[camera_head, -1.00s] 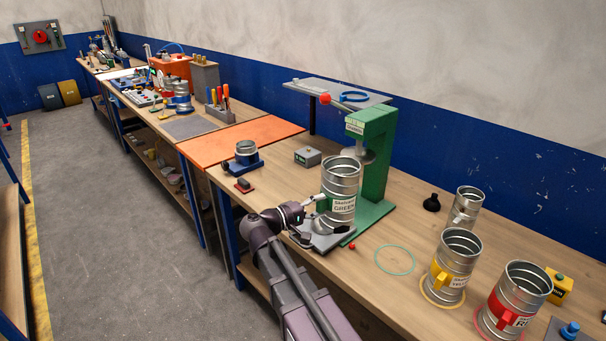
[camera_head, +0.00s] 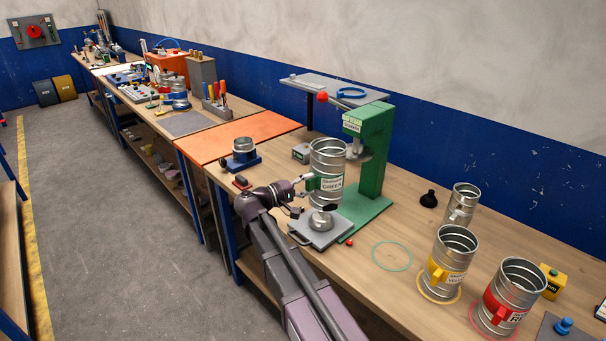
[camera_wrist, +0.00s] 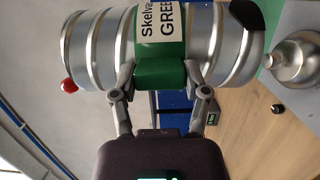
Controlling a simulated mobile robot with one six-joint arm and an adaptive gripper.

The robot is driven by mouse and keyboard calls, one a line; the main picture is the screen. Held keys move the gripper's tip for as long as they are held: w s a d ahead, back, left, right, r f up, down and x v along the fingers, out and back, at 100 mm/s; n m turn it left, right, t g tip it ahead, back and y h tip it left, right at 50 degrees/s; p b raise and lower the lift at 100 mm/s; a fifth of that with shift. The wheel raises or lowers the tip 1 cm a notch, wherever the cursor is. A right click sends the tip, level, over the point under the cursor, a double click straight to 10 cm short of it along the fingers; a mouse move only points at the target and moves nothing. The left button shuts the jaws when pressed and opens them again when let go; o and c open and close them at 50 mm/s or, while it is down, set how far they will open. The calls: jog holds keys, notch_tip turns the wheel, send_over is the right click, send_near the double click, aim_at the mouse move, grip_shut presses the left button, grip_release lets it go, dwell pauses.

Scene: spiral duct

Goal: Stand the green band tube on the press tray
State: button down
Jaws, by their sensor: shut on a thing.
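The green band tube (camera_head: 327,158), a ribbed metal cylinder with a green band and a label, is upright in the head view. My gripper (camera_head: 308,184) is shut on the green block on its band. The wrist view shows my gripper (camera_wrist: 160,80) from behind, with one finger on each side of that block. The press tray (camera_head: 305,236), a grey plate with a silver dome (camera_head: 320,221) on it, lies at the foot of the green press (camera_head: 375,165). The tube appears above the dome, apart from the plate. Whether its bottom touches the dome, I cannot tell.
The yellow band tube (camera_head: 455,255) and red band tube (camera_head: 510,290) stand on the bench at the right, with a plain metal tube (camera_head: 462,203) behind. An empty green ring (camera_head: 392,256) marks the bench. A red ball (camera_head: 349,242) lies beside the tray.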

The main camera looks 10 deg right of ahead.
jog(key=w, duration=0.3)
jog(key=shift+w+a+r, duration=0.1)
jog(key=shift+a+r, duration=0.1)
jog(key=shift+r, duration=0.2)
jog(key=shift+f, duration=0.15)
jog(key=shift+f+b, duration=2.75)
